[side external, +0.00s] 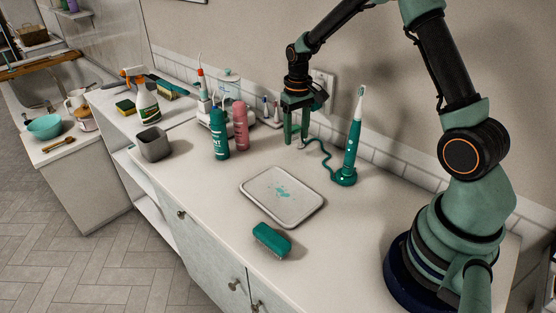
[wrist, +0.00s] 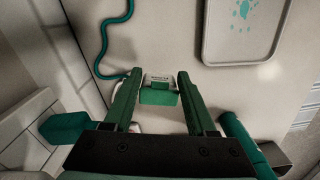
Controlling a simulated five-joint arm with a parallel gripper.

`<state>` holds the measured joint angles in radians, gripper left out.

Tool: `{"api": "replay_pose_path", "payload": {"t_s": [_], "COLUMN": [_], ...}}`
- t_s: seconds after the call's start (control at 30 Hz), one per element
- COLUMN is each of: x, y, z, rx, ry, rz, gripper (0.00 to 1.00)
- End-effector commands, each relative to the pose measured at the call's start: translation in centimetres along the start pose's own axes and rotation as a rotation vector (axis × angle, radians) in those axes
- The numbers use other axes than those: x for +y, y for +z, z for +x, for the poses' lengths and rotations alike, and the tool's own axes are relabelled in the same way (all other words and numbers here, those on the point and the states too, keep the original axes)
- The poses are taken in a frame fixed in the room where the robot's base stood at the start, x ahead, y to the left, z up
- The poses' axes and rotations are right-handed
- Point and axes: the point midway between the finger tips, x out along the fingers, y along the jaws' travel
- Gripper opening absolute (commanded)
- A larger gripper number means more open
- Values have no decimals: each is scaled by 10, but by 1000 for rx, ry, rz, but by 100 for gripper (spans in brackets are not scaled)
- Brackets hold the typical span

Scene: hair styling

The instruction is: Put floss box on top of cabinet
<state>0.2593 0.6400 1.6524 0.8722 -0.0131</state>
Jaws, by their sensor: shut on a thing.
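The floss box (wrist: 159,96), small with a white top and a green front, sits between the two green fingers of my gripper (wrist: 160,76) in the wrist view. My gripper is shut on it. In the side external view my gripper (side external: 296,141) points down close above or at the counter near the back wall; the box is mostly hidden there, and I cannot tell whether it touches the surface. The cabinet (side external: 203,244) has pale doors with round knobs under the white countertop (side external: 205,190).
An electric toothbrush (side external: 352,140) with a coiled cord stands right of my gripper. A teal bottle (side external: 219,133) and a pink bottle (side external: 241,126) stand left. A tray (side external: 282,194) and a green brush (side external: 271,240) lie in front. A grey cup (side external: 153,144) stands farther left.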

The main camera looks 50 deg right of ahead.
Motion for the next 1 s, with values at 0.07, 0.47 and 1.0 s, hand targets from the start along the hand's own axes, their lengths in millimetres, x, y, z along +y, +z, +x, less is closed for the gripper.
{"api": "replay_pose_path", "payload": {"t_s": [0.07, 0.47, 1.0], "x": [0, 0, 0], "y": [1, -1, -1], "z": [9, 42, 44], "rx": [-4, 0, -1], "ry": [0, 0, 0], "rz": [0, 0, 0], "gripper": [2, 2, 87]}}
